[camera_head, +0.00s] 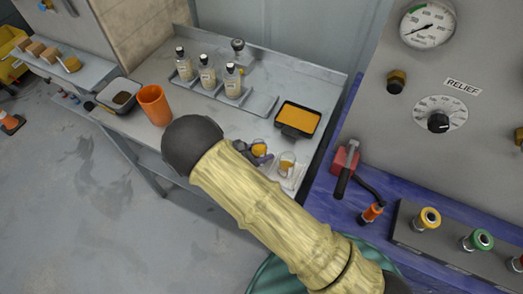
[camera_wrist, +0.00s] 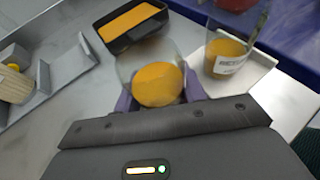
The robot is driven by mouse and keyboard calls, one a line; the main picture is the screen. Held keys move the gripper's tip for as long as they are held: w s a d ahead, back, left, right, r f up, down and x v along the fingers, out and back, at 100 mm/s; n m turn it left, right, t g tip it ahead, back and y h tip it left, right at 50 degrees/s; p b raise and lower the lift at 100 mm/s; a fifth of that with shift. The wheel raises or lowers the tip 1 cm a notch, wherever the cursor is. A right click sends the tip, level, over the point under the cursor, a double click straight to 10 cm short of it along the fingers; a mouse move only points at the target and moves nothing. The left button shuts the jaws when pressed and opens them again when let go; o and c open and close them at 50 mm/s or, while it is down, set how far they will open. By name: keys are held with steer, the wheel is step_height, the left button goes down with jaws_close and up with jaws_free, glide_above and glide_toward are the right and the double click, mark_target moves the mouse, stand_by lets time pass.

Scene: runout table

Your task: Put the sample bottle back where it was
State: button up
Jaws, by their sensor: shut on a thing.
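My gripper (camera_wrist: 158,92) has purple fingers closed on both sides of a clear glass vessel (camera_wrist: 150,60) with orange contents. It also shows in the head view, partly behind my arm (camera_head: 258,147). I cannot tell whether its base touches the table. Three capped, labelled sample bottles (camera_head: 206,78) stand in a row on a grey rack (camera_head: 262,107) at the back of the table. The rack's right end is empty. A bottle (camera_wrist: 14,90) on the rack shows at the left edge of the wrist view.
A labelled beaker (camera_wrist: 225,58) of orange liquid stands on a white tray (camera_wrist: 262,62), right of the held vessel. A black tray with orange contents (camera_head: 298,118) lies behind. An orange cup (camera_head: 155,104) and a dark-filled tub (camera_head: 119,95) stand left. Bare table lies between cup and rack.

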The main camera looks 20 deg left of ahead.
steer(key=o, duration=1)
steer(key=shift+f, duration=0.1)
steer(key=shift+o, duration=0.2)
steer(key=shift+r, duration=0.25)
steer(key=b+v, duration=0.2)
steer(key=v, duration=1)
step_height(320, 180, up, 10)
steer(key=p, duration=0.9)
steer(key=shift+p, duration=0.3)
